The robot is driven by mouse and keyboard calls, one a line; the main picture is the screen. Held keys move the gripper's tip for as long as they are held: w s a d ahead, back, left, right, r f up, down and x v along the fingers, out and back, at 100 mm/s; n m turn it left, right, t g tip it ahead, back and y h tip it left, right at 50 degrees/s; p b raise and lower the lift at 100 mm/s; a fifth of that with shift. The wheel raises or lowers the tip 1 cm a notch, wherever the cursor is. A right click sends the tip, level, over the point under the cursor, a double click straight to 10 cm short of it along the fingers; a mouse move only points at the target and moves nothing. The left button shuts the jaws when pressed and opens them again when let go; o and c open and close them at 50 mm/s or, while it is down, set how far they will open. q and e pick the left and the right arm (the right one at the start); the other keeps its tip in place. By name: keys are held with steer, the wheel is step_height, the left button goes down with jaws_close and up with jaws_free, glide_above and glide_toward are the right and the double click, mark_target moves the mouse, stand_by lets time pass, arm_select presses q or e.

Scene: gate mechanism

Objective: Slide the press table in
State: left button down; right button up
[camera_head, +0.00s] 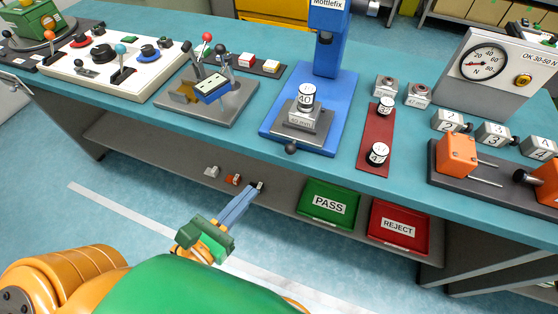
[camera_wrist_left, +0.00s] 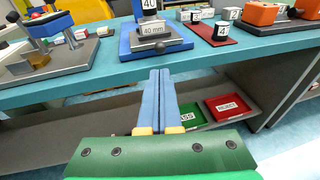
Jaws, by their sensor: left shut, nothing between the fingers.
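The press is a blue stand (camera_head: 332,50) on a blue base (camera_head: 265,128) on the teal bench. A dark round knob (camera_head: 290,148) sticks out at the table's front. The table also shows in the left wrist view (camera_wrist_left: 157,44). My left gripper (camera_head: 258,187) is shut and empty, in front of the bench and below its top edge, apart from the knob. In the left wrist view its blue fingers (camera_wrist_left: 160,72) lie together, pointing toward the press. My right gripper is not in view.
A gate fixture with levers (camera_head: 210,95) stands left of the press. A red mat (camera_head: 375,138) with gauge blocks lies right of it. PASS (camera_head: 328,204) and REJECT (camera_head: 398,228) trays sit on the shelf below. The bench's front edge lies between gripper and press.

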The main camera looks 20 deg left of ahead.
arm_select(q)
steer(key=p, duration=0.3)
glide_toward(287, 153)
steer(key=p+x, duration=0.1)
steer(key=x, duration=0.6)
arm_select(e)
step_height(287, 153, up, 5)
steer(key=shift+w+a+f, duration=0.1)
arm_select(q)
steer(key=shift+r, duration=0.1)
